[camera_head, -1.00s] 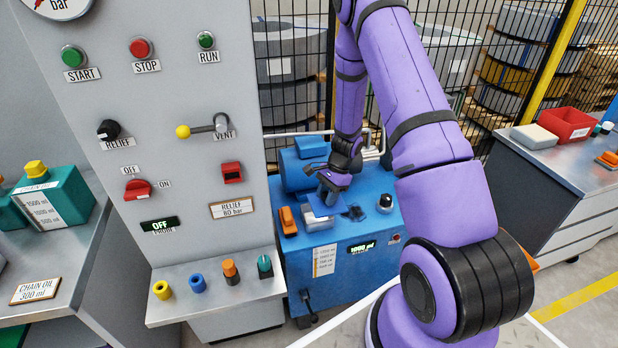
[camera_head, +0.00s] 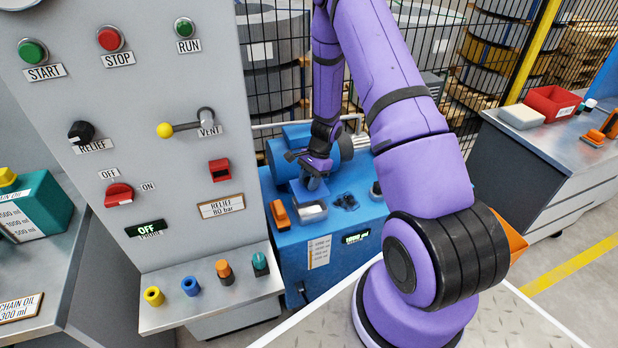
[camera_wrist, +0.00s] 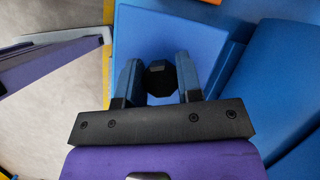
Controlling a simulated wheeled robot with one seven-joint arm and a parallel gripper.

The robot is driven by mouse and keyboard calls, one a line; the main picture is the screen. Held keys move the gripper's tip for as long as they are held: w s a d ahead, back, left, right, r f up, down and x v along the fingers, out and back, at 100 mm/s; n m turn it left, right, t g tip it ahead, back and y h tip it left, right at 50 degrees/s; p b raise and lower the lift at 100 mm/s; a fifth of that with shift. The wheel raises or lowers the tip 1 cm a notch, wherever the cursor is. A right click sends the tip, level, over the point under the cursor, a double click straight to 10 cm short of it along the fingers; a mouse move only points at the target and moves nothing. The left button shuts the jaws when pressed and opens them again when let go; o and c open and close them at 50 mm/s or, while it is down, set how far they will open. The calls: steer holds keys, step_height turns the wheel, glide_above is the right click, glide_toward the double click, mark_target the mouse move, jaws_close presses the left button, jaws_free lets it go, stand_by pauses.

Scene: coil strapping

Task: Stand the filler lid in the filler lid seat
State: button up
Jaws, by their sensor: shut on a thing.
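My gripper (camera_head: 312,182) is shut on the black knob of the filler lid, above the blue tank unit (camera_head: 375,215). In the wrist view my gripper's fingers (camera_wrist: 158,80) close on the dark faceted knob (camera_wrist: 160,77) from both sides. A dark patch (camera_head: 345,202), perhaps the filler opening, lies to the right.
An orange item (camera_head: 279,214) stands left of the pale holder. The grey control panel (camera_head: 150,235) rises close on the left. A black wire fence (camera_head: 285,85) stands behind the tank. A bench with a red bin (camera_head: 553,103) is at the right.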

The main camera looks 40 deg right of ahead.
steer(key=shift+f, duration=2.25)
steer(key=shift+f, duration=1.05)
steer(key=o, duration=1)
steer(key=shift+o, duration=0.2)
steer(key=v, duration=1)
steer(key=shift+w+d+r, duration=0.1)
steer(key=shift+r, duration=0.3)
steer(key=shift+r, duration=0.1)
